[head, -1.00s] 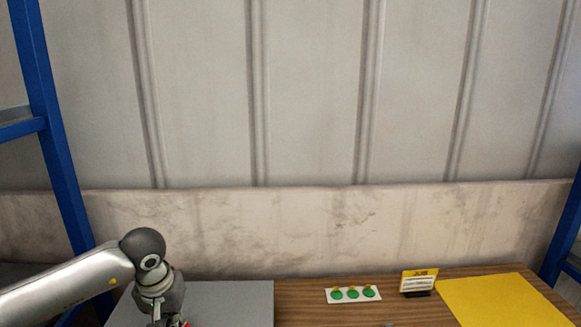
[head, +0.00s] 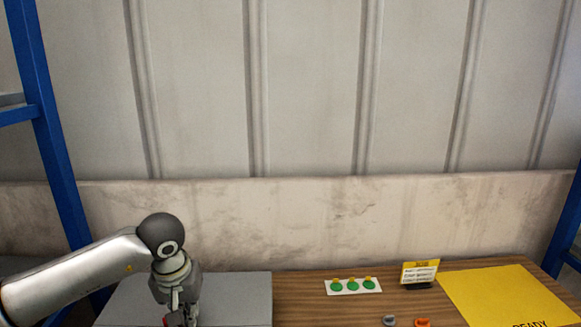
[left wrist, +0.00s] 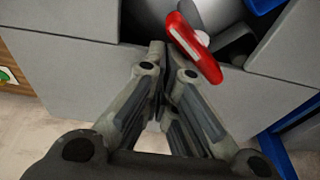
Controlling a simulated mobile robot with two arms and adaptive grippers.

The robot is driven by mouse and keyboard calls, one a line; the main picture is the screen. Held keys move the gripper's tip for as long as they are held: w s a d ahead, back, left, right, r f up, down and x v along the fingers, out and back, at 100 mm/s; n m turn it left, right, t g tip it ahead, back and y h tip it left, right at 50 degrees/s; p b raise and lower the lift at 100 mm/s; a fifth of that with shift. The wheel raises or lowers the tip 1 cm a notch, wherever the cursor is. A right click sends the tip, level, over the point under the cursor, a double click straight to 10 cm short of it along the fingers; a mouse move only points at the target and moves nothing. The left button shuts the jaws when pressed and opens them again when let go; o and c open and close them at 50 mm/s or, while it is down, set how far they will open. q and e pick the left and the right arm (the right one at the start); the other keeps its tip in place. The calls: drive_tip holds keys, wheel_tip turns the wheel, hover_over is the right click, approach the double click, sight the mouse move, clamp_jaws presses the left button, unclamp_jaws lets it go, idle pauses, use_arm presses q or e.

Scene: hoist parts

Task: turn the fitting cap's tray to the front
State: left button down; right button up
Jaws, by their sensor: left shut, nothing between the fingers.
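In the left wrist view my left gripper (left wrist: 166,62) is shut and empty. Its fingertips are close beside a red handle-like piece (left wrist: 195,48) with a pale stripe; I cannot tell whether they touch. The red piece sits at the opening of a grey housing (left wrist: 75,72), with a rounded grey part behind it. In the head view my left gripper (head: 180,308) is at the grey housing's top (head: 240,295), with a bit of red beside it at the bottom edge. I cannot make out the fitting cap or its tray. My right gripper is not in view.
The wooden table right of the housing holds a card with green discs (head: 353,286), a small sign (head: 419,273), a yellow mat (head: 500,292), and a grey piece (head: 389,320) and an orange piece (head: 423,322). Blue posts (head: 50,140) stand at both sides.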

use_arm(q)
drive_tip(key=shift+d, duration=0.1)
idle(0.5)
drive_tip(key=shift+w+d, duration=0.15)
drive_tip(key=shift+w, duration=0.1)
drive_tip(key=shift+r, duration=0.1)
drive_tip(key=shift+r+p, duration=1.35)
drive_tip(key=shift+r, duration=1.6)
